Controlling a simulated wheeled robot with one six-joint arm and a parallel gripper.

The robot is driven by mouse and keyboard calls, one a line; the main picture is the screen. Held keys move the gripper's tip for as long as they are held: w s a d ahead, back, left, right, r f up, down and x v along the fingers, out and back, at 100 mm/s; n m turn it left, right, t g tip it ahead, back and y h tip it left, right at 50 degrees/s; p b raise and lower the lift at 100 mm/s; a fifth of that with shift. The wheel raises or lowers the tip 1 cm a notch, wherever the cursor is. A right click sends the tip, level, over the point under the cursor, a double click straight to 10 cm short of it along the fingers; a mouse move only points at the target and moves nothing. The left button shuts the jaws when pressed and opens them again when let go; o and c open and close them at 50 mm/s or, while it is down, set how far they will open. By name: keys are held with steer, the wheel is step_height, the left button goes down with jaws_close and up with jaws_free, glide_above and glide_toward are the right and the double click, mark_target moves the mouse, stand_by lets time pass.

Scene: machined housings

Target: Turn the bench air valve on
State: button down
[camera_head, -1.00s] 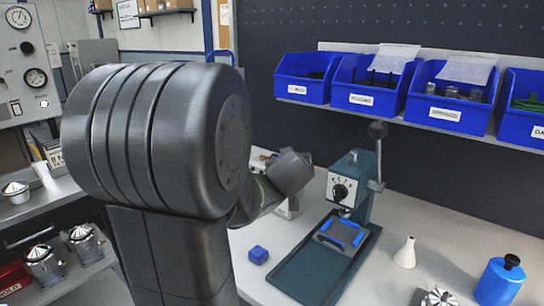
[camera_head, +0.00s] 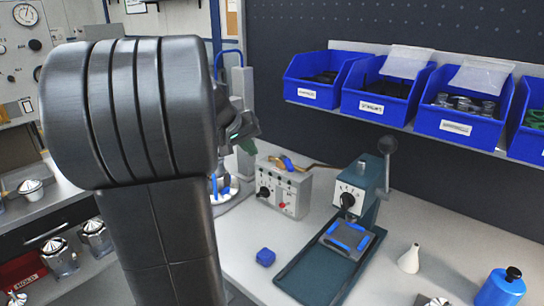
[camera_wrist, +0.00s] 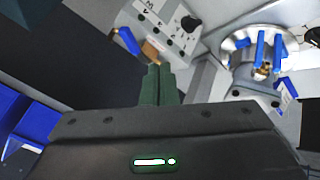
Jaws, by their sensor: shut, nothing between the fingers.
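A small blue lever (camera_head: 288,163) beside a brass-coloured pipe (camera_head: 318,165) sits at the top back of a grey control box (camera_head: 284,188) on the bench; I take it for the air valve. In the wrist view the blue lever (camera_wrist: 128,41) and brass part (camera_wrist: 151,50) show just beyond and left of my fingertips. My gripper (camera_wrist: 158,68) has its dark green fingers together, with nothing between them. In the head view my gripper (camera_head: 249,147) is left of the lever, partly hidden behind my arm. I cannot tell whether it touches the lever.
A round metal fixture with blue jaws (camera_wrist: 258,50) stands right of my fingers in the wrist view. A green press (camera_head: 352,195), blue block (camera_head: 265,257), white funnel (camera_head: 409,259) and blue bottle (camera_head: 500,288) stand on the bench. Blue bins (camera_head: 385,89) line the back wall.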

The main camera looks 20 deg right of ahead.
mark_target(287, 162)
steer(key=w+d+f+p, duration=0.1)
steer(key=w+d+f, duration=0.1)
steer(key=d+f, duration=0.6)
steer(key=shift+w+d+p, duration=0.3)
steer(key=shift+d+p, duration=0.1)
steer(key=shift+d, duration=0.1)
steer(key=shift+r, duration=0.1)
steer(key=shift+s+d+n, duration=0.1)
steer(key=shift+d+n, duration=0.1)
steer(key=shift+n, duration=0.2)
